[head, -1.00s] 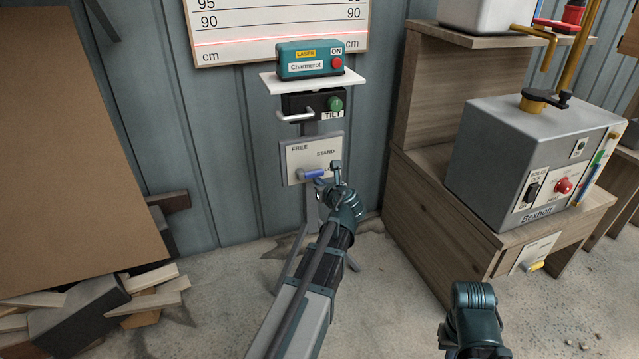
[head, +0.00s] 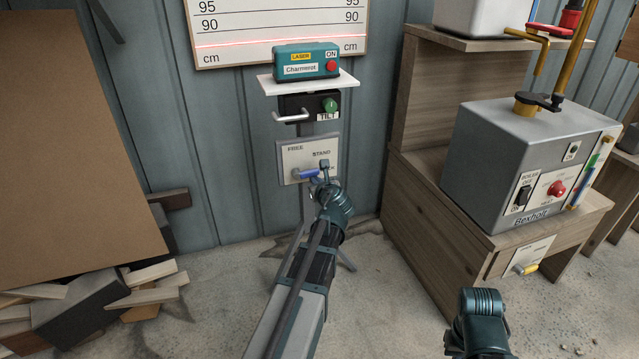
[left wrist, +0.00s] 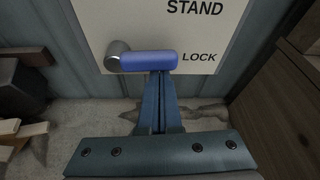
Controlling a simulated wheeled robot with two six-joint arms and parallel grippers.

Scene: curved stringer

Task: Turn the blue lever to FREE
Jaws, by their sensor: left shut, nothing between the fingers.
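The blue lever (head: 306,175) is on a white plate (head: 296,153) on the laser's stand. The plate reads FREE at top left, STAND and LOCK down its right side. In the left wrist view the lever (left wrist: 148,61) lies level from its round grey pivot (left wrist: 118,56), its tip pointing right at LOCK. My left gripper (head: 324,168) is at the plate near the lever's right end. In the left wrist view its closed fingers (left wrist: 158,78) end just at the lever's lower edge; I cannot tell if they touch. My right arm (head: 480,320) shows at bottom right, its fingers out of view.
Above the plate are a TILT box (head: 308,105) with a handle and green knob, and a teal laser unit (head: 306,62) on a white shelf. A wooden bench (head: 430,200) with a grey boiler box (head: 530,150) stands right. Scrap wood (head: 100,300) lies left.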

